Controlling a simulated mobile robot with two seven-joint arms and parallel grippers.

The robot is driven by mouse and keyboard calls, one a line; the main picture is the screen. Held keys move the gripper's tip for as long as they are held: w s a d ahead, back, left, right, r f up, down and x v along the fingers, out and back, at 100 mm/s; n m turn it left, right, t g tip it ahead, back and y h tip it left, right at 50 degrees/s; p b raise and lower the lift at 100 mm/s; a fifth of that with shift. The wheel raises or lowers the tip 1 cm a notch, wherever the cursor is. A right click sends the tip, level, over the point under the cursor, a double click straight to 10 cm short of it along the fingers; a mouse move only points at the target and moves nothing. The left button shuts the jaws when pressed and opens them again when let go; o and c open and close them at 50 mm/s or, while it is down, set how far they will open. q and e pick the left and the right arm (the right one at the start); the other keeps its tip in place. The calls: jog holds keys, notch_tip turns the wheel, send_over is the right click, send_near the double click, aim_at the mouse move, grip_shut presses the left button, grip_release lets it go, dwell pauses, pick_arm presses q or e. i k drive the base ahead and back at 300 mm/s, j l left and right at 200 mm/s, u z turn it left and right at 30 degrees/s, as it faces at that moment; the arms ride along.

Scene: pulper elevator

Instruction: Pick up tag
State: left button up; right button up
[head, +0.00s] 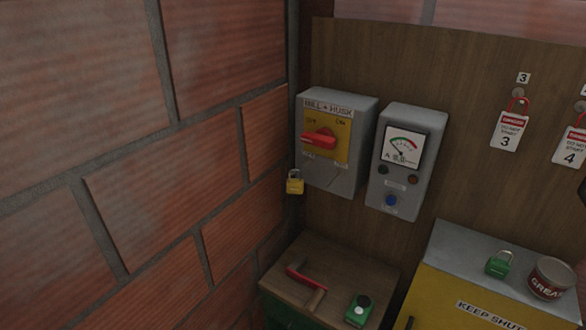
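A white and red tag numbered 3 (508,131) hangs by a red loop from a peg on the wooden board, under a small label 3. A second tag, numbered 4 (571,147), hangs to its right, partly cut by the frame's right edge. Neither gripper can be made out in the head view. A dark shape at the right edge, below tag 4, is too cut off to identify.
A grey switch box (345,175) with a red handle and a yellow padlock (295,182) hangs beside a meter box (409,160). A yellow cabinet (440,290) bears a green padlock and grease tin.

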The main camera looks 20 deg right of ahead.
aim_at(510, 127)
jog(key=z, duration=1.75)
